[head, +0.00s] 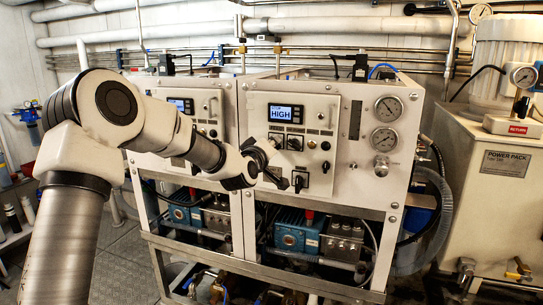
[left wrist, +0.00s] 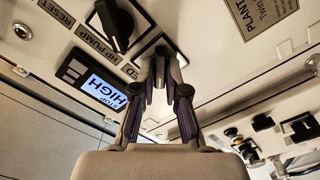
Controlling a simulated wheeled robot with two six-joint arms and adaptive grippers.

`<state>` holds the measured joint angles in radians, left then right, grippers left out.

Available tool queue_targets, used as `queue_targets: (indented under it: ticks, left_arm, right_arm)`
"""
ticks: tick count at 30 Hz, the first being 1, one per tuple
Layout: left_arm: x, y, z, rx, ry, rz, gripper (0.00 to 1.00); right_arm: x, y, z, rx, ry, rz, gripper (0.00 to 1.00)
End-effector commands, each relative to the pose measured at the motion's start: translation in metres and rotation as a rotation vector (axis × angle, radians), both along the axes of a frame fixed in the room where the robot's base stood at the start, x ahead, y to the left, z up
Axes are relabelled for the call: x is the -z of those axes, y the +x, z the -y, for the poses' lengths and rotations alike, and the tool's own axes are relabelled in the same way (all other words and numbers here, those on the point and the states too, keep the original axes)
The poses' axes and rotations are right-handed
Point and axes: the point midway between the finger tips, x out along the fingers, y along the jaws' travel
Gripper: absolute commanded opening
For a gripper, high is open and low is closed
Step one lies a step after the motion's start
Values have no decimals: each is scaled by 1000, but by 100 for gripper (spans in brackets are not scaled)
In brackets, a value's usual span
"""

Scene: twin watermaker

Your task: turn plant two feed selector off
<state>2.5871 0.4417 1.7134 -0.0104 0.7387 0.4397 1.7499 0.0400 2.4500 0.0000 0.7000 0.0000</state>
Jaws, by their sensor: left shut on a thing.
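The plant two panel (head: 316,112) is the right one of two white panels in the head view. My left gripper (head: 270,152) reaches it from the left. In the left wrist view my left gripper (left wrist: 160,62) is shut on the feed selector, which sits on a square plate (left wrist: 154,42) under a label ending in "ED". The fingers hide most of this knob, so its setting cannot be read. Beside it the black HP pump knob (left wrist: 113,26) stands free. The plant two display (head: 284,114) reads "HIGH", also in the left wrist view (left wrist: 103,92). My right gripper is out of view.
A larger black switch (head: 299,181) sits low on the panel. Two round gauges (head: 387,109) are to its right. The plant one display (head: 181,105) is on the left panel. Blue pumps (head: 290,238) stand below. A power pack (head: 500,185) stands at far right.

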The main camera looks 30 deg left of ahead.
Motion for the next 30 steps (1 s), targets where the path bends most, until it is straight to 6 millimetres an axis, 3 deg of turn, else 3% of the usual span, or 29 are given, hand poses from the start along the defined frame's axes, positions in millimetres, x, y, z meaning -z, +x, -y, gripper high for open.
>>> queue_targets:
  ticks: [1, 10, 29, 30]
  left_arm:
    - [-1, 0, -1, -2, -30, 21, 0]
    - [-3, 0, -1, -2, -193, 60, 0]
    - [-6, 0, -1, -1, -250, 74, 0]
    - [-7, 0, -1, -2, -250, 74, 23]
  right_arm:
    - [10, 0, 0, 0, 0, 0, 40]
    - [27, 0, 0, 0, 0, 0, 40]
    - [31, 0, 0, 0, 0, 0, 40]
    - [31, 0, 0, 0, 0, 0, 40]
